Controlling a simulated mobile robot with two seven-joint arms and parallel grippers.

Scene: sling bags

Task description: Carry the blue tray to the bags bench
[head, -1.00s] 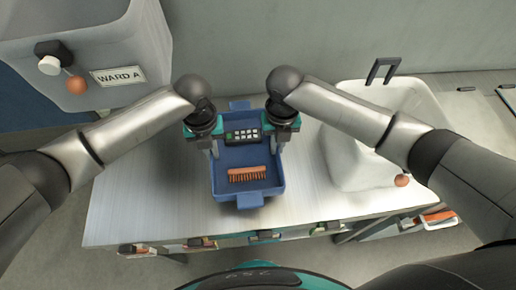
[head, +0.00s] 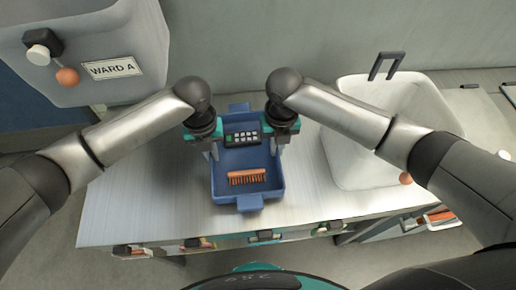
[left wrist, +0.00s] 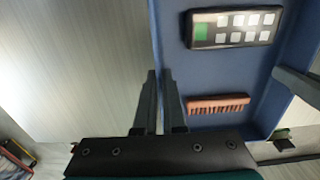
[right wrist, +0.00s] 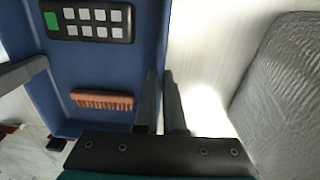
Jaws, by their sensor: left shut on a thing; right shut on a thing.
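The blue tray (head: 245,185) is in the middle of the head view, over the metal bench top. Inside it lie an orange-brown brush (head: 247,176) and, behind that, a dark keypad-like device (head: 242,138) with pale buttons and one green one. My left gripper (head: 214,152) is shut on the tray's left wall, which also shows in the left wrist view (left wrist: 172,60). My right gripper (head: 276,150) is shut on the right wall, seen in the right wrist view (right wrist: 155,50). Whether the tray's underside touches the bench cannot be told.
The metal bench top (head: 130,205) is bare left of the tray. A grey bin labelled WARD A (head: 105,90) stands at the upper left. A white tub (head: 355,165) with a dark handle stands close on the right. Several small items hang along the bench's front edge.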

